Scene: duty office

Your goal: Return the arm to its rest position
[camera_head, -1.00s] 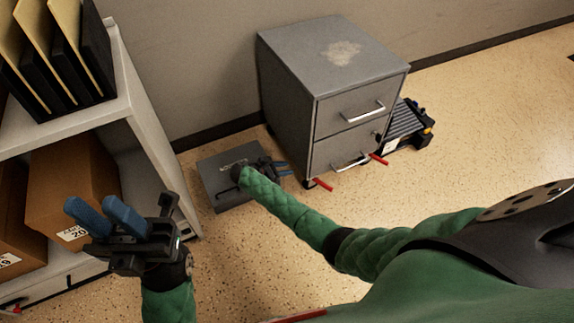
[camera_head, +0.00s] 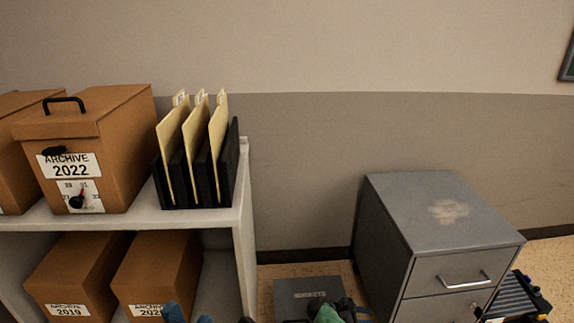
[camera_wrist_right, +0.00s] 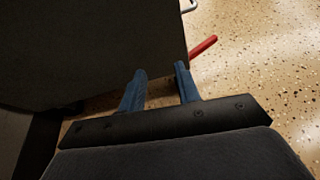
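The rest of the left arm is out of view.
The grey drawer cabinet (camera_head: 435,215) stands against the wall at right, with a black slatted item (camera_head: 516,302) beside it. A white shelf (camera_head: 243,220) at left holds archive boxes (camera_head: 95,150) and a black folder rack (camera_head: 228,175). A red bar (camera_wrist_right: 203,46) juts past the cabinet.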

